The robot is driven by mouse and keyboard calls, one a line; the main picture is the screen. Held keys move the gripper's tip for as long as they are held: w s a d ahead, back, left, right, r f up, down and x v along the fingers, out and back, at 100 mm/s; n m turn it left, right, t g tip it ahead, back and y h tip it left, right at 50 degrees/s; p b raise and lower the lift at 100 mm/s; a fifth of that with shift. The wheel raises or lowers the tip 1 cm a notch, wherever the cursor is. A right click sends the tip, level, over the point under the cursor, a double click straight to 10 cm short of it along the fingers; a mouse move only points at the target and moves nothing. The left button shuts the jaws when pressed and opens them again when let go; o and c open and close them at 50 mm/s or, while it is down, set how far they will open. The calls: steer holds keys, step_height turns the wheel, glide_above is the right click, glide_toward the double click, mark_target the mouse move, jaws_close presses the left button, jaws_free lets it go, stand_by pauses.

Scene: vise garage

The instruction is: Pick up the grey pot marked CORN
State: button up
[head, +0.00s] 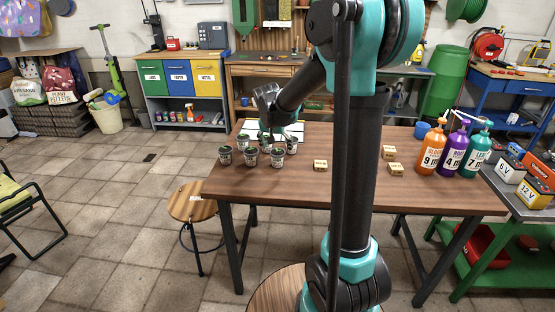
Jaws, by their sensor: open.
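Several small grey pots with pale labels stand in a cluster on the left end of the brown wooden table (430,195). Front ones are the left pot (225,155), the middle pot (251,157) and the right pot (278,157). Behind them are a back left pot (243,142) and a back right pot (291,144). The label words are too small to read, so I cannot tell which is marked CORN. My gripper (266,133) is open, over the back of the cluster. Its fingertips are small and partly hidden, and I cannot tell whether they touch a pot.
Three wooden blocks, one of them a front block (320,165), lie mid-table. Large orange (432,150), purple (453,152) and teal (475,154) pump bottles stand at the right end. A round stool (190,202) is beside the table's left edge. The table's front middle is clear.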

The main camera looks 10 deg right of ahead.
mark_target(277, 152)
steer(key=shift+x, duration=2.8)
steer(key=c, duration=1.3)
steer(key=shift+r, duration=0.1)
steer(key=shift+c, duration=0.2)
